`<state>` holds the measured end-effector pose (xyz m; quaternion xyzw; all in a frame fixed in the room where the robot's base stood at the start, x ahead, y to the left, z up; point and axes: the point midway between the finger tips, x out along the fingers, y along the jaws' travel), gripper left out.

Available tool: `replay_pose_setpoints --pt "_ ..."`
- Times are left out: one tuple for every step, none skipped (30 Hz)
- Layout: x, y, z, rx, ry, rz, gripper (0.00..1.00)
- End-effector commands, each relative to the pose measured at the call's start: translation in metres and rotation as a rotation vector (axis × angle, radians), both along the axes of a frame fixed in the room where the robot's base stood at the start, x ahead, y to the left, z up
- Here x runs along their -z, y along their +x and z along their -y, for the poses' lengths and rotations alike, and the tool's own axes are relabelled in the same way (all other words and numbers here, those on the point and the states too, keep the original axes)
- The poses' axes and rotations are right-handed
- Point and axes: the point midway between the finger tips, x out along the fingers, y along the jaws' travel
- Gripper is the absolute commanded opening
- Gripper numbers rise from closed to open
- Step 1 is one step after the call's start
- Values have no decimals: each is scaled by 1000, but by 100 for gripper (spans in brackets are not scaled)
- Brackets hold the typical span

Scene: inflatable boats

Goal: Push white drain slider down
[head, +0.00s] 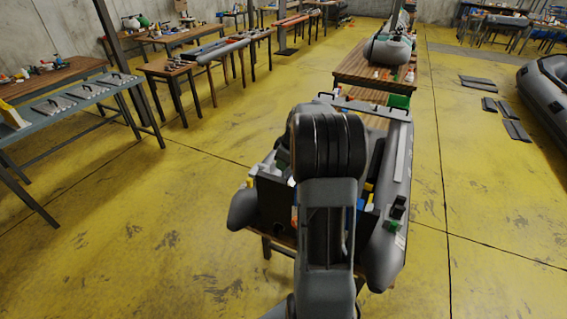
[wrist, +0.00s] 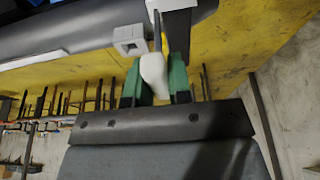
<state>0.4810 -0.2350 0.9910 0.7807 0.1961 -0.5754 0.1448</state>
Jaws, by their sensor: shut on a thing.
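My gripper (wrist: 156,78) shows in the wrist view with its green fingers shut on a white rounded piece, which looks like the white drain slider (wrist: 152,70). A thin dark rod rises just above the white piece, beside a dark upright block with a pale side (wrist: 178,35). In the head view my arm covers the middle of the grey inflatable boat (head: 389,245), and my gripper and the slider are hidden there.
A pale square bracket (wrist: 131,40) sits left of the fingers, near a grey boat tube (wrist: 60,38). The boat rests on a wooden table in the head view. A grey-topped table (head: 75,105) stands left, with open yellow floor (head: 150,240) between.

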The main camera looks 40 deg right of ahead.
Motion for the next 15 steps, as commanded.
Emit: replay_pose_setpoints --pt "6 -1 -2 -1 5 -5 0" --pt "7 -1 -2 -1 5 -5 0" --pt "8 -1 -2 -1 6 -6 0" --pt "10 -1 -2 -1 6 -6 0" --pt "11 -1 -2 -1 6 -6 0" --pt "12 -1 -2 -1 6 -6 0" --pt "14 -1 -2 -1 6 -6 0" --pt "15 -1 -2 -1 6 -6 0" --pt "16 -1 -2 -1 6 -6 0" --pt "18 -1 -2 -1 6 -6 0" --pt "19 -1 -2 -1 6 -6 0" --pt "21 -1 -2 -1 6 -6 0" --pt "22 -1 -2 -1 6 -6 0" --pt "23 -1 -2 -1 6 -6 0" --pt "25 -1 -2 -1 6 -6 0"
